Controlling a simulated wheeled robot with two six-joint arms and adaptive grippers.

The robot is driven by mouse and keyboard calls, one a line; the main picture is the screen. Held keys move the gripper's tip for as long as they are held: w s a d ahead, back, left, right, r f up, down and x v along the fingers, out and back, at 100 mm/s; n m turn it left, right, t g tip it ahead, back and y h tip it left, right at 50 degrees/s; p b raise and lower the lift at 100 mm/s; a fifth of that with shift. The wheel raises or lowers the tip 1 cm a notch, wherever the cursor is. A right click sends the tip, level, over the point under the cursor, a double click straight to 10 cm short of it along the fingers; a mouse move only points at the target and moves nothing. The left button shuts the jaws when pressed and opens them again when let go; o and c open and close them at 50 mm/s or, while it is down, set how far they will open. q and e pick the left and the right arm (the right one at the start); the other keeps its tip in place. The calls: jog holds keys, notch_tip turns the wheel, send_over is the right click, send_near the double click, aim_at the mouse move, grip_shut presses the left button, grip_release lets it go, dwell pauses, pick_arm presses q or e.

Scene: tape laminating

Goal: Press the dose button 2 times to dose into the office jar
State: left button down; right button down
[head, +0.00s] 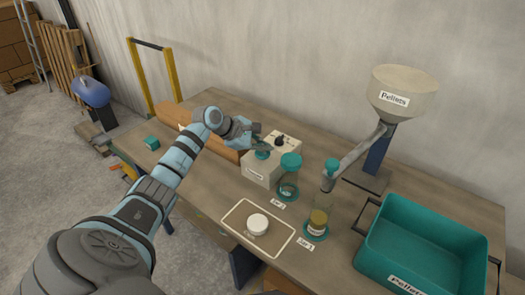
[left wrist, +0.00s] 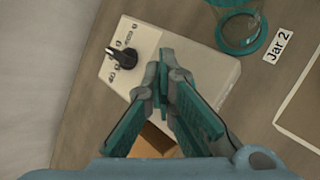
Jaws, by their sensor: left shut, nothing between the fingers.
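The dosing box (head: 258,172) is a pale box with a black knob (head: 281,139) and a teal button (head: 262,155) on top. My left gripper (head: 262,146) is shut and empty, just above the button; I cannot tell whether it touches. In the left wrist view the shut fingertips (left wrist: 163,76) hide the button, beside the knob (left wrist: 125,57). A glass jar with yellowish contents (head: 319,219) stands on a teal ring by the "Jar 1" label, under the dispenser tube. Its own label is too small to read. A teal-lidded jar (head: 288,181) stands by "Jar 2". My right gripper is out of view.
A hopper marked "Pellets" (head: 403,92) stands at the back right with a sloping tube (head: 360,153). A teal "Pellets" bin (head: 374,255) is at the right.

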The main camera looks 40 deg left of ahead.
pick_arm(q)
jog(key=shift+r+p, duration=0.35)
jog(key=shift+r, duration=0.4)
notch_tip(320, 180, up, 5)
jog(key=p, duration=0.3)
jog(key=shift+r, duration=0.1)
dwell(1.6)
